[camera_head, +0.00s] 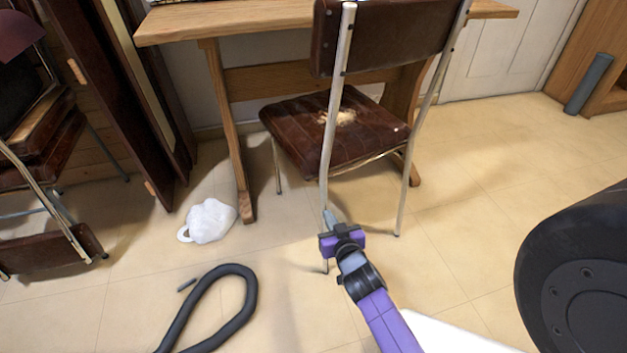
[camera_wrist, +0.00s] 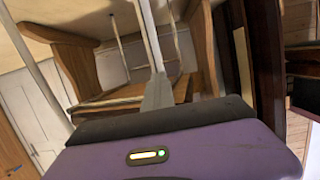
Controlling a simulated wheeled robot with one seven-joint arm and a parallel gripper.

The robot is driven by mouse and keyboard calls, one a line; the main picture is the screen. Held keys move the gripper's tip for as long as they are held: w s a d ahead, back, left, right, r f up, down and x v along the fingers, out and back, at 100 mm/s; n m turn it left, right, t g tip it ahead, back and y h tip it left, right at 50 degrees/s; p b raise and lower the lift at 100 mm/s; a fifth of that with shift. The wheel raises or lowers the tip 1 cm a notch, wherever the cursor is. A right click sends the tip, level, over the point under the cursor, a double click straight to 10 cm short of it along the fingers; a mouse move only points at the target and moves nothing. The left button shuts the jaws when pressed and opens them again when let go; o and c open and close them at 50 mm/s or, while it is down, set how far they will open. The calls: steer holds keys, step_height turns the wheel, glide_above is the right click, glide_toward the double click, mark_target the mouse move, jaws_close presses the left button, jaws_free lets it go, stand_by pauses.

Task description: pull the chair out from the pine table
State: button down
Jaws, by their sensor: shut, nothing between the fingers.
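The chair (camera_head: 300,135) has a worn dark brown seat, a brown backrest and thin metal legs. It stands with its seat partly under the pine table (camera_head: 230,22), its backrest towards me. My gripper (camera_head: 329,216) is low by the chair's near left leg. Its fingers are shut and overlap the leg in the picture; whether they touch it I cannot tell. In the wrist view the shut grey fingers (camera_wrist: 158,92) point at a pale metal leg of the chair (camera_wrist: 148,32). The fingertips partly hide that leg's lower part.
A white crumpled bag (camera_head: 210,220) lies on the floor left of the chair. A black hose (camera_head: 245,300) curls at the front left. Stacked brown chairs (camera_head: 40,150) stand at the far left. A large dark rounded object (camera_head: 580,270) fills the right. Floor right of the chair is clear.

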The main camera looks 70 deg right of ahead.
steer(key=shift+f+v, duration=0.2)
steer(key=shift+v, duration=0.7)
steer(key=shift+f+v, duration=0.15)
steer(key=shift+v, duration=0.7)
steer(key=shift+f+v, duration=0.2)
steer(key=shift+v, duration=0.7)
steer(key=shift+s, duration=0.15)
steer(key=c, duration=1)
jaws_free()
steer(key=s+a, duration=0.6)
steer(key=a, duration=0.1)
steer(key=shift+s+a, duration=0.25)
steer(key=shift+a, duration=0.1)
